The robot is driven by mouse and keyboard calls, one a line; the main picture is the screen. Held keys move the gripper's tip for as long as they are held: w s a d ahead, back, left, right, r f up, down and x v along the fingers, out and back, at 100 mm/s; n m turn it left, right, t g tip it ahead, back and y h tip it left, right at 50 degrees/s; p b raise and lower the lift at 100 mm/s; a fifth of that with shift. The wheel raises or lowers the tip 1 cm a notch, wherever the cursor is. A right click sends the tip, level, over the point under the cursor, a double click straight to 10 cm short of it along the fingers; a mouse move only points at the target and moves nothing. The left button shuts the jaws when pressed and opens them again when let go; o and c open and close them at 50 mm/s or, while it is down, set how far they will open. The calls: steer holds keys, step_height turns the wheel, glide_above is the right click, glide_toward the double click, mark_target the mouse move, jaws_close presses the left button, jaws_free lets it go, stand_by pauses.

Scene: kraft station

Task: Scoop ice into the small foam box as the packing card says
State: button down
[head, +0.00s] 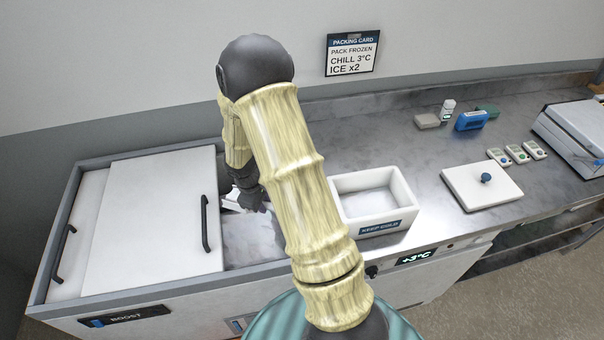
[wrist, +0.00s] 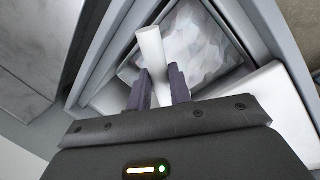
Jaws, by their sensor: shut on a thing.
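The white foam box (head: 349,209) stands open on the counter, right of my arm, with a KEEP COLD label; no ice shows in the visible part of its inside. The packing card (head: 352,54) on the wall reads PACK FROZEN, CHILL 3°C, ICE x2. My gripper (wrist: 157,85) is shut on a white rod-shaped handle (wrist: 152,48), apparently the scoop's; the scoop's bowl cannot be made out. Greyish ice (wrist: 195,45) lies in the open bin beyond the fingers and shows left of my arm in the head view (head: 250,240). My arm partly hides the gripper there.
White chest lids (head: 150,215) with black handles cover the bin's left side. The foam lid (head: 482,190) with a blue knob lies right of the box. Several small devices (head: 518,154), a blue pack (head: 470,121) and a bottle (head: 448,108) stand farther back. A display reads +3°C.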

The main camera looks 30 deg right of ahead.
steer(key=a+f+m+g+p, duration=0.1)
steer(key=a+f+m+p, duration=0.3)
steer(key=m, duration=0.3)
steer(key=shift+w+a+g+p, duration=0.15)
steer(key=shift+a+g+p, duration=0.2)
steer(key=shift+a, duration=0.3)
steer(key=shift+f, duration=0.1)
